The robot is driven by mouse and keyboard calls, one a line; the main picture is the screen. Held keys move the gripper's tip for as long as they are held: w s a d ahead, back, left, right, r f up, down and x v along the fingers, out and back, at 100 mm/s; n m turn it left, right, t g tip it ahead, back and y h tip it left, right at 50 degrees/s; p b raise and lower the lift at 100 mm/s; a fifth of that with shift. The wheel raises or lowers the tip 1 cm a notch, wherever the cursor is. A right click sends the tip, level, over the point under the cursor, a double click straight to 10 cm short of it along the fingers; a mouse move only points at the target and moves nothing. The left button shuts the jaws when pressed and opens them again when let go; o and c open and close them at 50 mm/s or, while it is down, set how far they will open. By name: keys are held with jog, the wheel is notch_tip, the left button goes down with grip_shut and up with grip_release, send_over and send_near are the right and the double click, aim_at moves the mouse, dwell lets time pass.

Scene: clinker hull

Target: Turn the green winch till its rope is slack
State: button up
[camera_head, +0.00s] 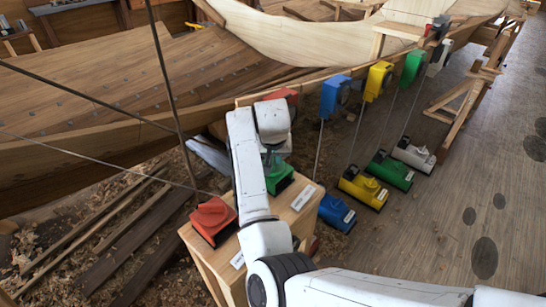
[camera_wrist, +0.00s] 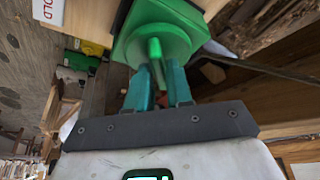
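The green winch (camera_head: 278,178) sits on a wooden stand, partly hidden behind my arm in the head view. In the wrist view the green winch (camera_wrist: 185,30) fills the top middle, with its green handle pointing at me. My gripper (camera_wrist: 158,72) has its two teal fingers on either side of this handle and looks closed on it, with no clear gap seen. A dark rope (camera_wrist: 255,67) runs right from beside the winch and looks straight. In the head view my gripper is hidden behind my arm.
A red winch (camera_head: 212,218) stands on the same wooden stand (camera_head: 292,213), nearer the front left. Blue (camera_head: 337,212), yellow (camera_head: 363,187) and another green unit (camera_head: 390,170) stand to the right. Ropes cross the left side before the planked hull (camera_head: 80,100).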

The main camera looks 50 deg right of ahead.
grip_shut()
jog(key=shift+r+p, duration=0.1)
jog(key=shift+p, duration=0.3)
jog(key=n+p, duration=0.1)
jog(key=n+y+p, duration=0.1)
jog(key=p, duration=0.1)
jog(key=shift+s+d+r+n+t, duration=0.2)
jog(key=shift+n+t, duration=0.1)
jog(key=shift+n, duration=0.1)
jog(key=n+y+p, duration=0.1)
jog(key=n+p, duration=0.2)
jog(key=shift+f+p, duration=0.1)
jog(key=shift+p, duration=0.3)
jog(key=shift+f+n+t+y+p, duration=0.15)
jog(key=shift+n+y+p, duration=0.25)
jog(key=shift+n, duration=0.45)
jog(key=shift+n+t+y+p, duration=0.15)
jog(key=shift+n+y+p, duration=0.25)
jog(key=shift+n, duration=0.45)
jog(key=shift+w, duration=0.1)
